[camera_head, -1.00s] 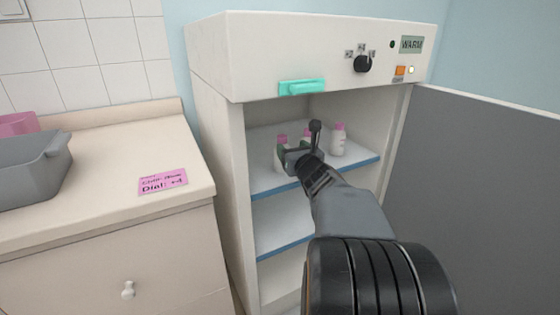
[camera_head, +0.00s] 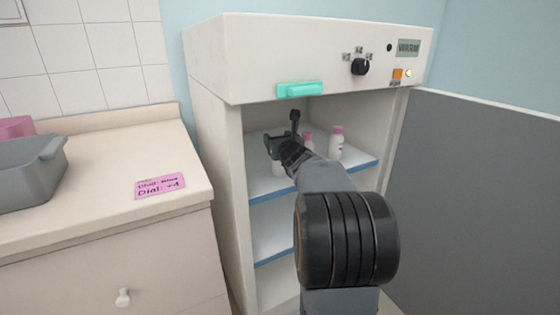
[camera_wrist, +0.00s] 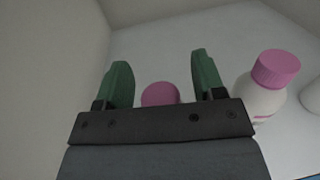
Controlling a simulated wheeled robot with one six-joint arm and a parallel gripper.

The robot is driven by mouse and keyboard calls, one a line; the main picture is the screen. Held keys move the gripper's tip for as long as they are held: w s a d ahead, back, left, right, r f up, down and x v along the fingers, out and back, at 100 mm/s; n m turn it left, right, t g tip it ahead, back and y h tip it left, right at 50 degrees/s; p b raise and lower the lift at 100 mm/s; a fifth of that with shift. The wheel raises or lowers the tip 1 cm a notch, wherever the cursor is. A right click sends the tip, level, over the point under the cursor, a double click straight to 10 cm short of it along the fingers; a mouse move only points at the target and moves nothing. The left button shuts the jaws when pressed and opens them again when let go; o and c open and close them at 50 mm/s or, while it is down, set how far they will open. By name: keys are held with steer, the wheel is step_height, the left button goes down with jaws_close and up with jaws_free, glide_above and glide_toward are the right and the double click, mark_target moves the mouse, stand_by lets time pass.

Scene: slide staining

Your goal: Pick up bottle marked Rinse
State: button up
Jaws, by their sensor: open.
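Three white bottles with pink caps stand on the cabinet's top shelf (camera_head: 362,165). The left bottle (camera_head: 279,169) is mostly hidden behind my gripper (camera_head: 285,136). The middle bottle (camera_head: 308,138) is partly covered by my arm, and the right bottle (camera_head: 337,146) shows clearly. I cannot read which bottle is marked Rinse. In the wrist view, my gripper (camera_wrist: 161,72) is open, and a pink cap (camera_wrist: 160,94) shows between its green fingers, its body hidden by the gripper. Another bottle (camera_wrist: 263,88) stands just right of the fingers, with a white one (camera_wrist: 313,95) at the right edge.
The cabinet's side wall (camera_wrist: 50,80) is close on the left in the wrist view. The grey door (camera_head: 480,200) stands open at right. A counter at left holds a grey tub (camera_head: 30,175) and a pink note (camera_head: 160,186). A lower shelf (camera_head: 275,227) looks empty.

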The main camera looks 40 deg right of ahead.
steer(key=shift+c, duration=0.4)
jaws_close()
